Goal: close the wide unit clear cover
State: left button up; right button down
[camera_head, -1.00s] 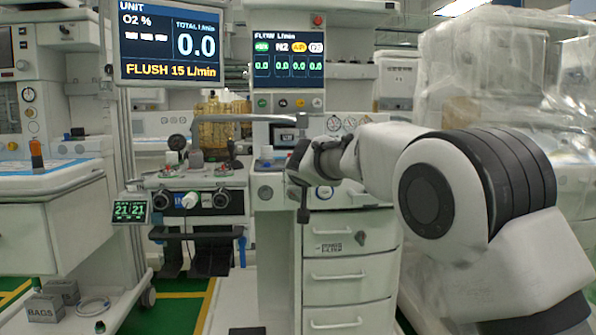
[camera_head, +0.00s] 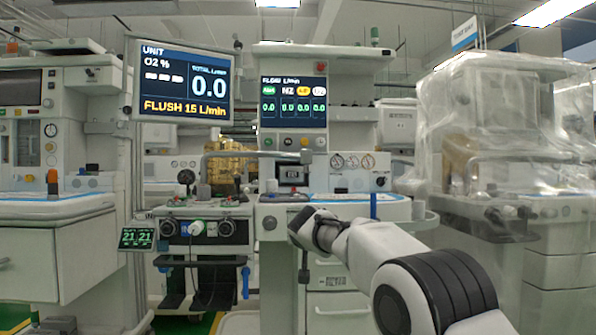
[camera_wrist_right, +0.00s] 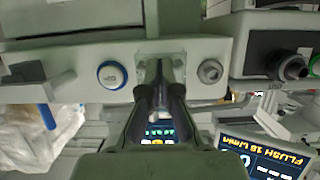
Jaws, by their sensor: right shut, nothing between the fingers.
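The wide unit (camera_head: 345,208) with the flow screen stands ahead in the head view. I cannot make out a clear cover on it with certainty. My right gripper (camera_head: 303,228) is in front of its work surface, with the arm reaching in from the lower right. In the right wrist view my right gripper (camera_wrist_right: 160,88) is shut and empty. Its fingers are close to a pale panel (camera_wrist_right: 75,65) with a blue round button (camera_wrist_right: 112,74) on one side and a grey knob (camera_wrist_right: 210,71) on the other. I cannot tell whether they touch it. My left gripper is out of view.
The large UNIT screen (camera_head: 182,82) hangs left of the flow screen (camera_head: 293,101). A grey horizontal bar (camera_head: 265,154) crosses above the work surface. A plastic-draped machine (camera_head: 495,130) stands at the right. A cart (camera_head: 60,250) with a blue-edged top stands at the left.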

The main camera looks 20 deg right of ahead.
jog(key=shift+w+d+f, duration=0.1)
jog(key=shift+w+f, duration=0.25)
jog(key=shift+f, duration=0.1)
dwell(0.4)
